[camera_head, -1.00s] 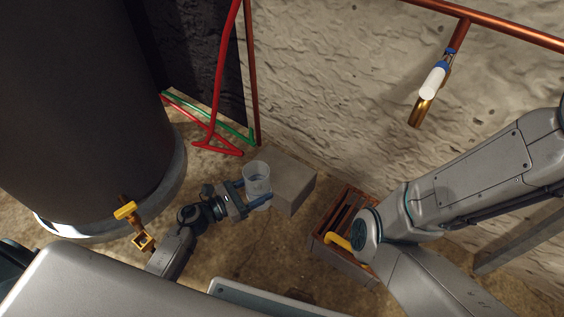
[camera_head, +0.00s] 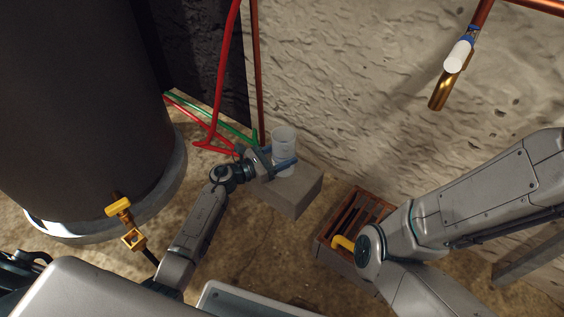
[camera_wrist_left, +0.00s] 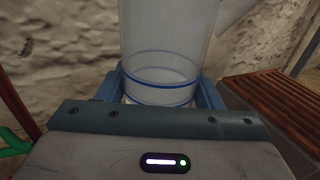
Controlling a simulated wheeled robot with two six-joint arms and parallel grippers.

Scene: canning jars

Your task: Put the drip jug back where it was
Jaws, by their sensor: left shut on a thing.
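The drip jug (camera_head: 284,142) is a clear, translucent beaker. In the head view it is upright, over the top of a grey block beside the wall. I cannot tell whether its base touches the block. My left gripper (camera_head: 284,162) is shut on the jug, with its blue fingers on either side of the lower body. In the left wrist view the jug (camera_wrist_left: 162,60) fills the middle, with blue bands around its lower part. The left gripper (camera_wrist_left: 168,88) holds it there too. My right arm comes in from the right; its gripper is not visible.
The grey block (camera_head: 290,192) stands on the floor against the wall. A crate with reddish slats (camera_head: 352,215) is to its right. Red and green pipes (camera_head: 215,125) run behind on the left, near a large dark tank (camera_head: 80,100). A copper pipe with a white-handled valve (camera_head: 458,55) hangs upper right.

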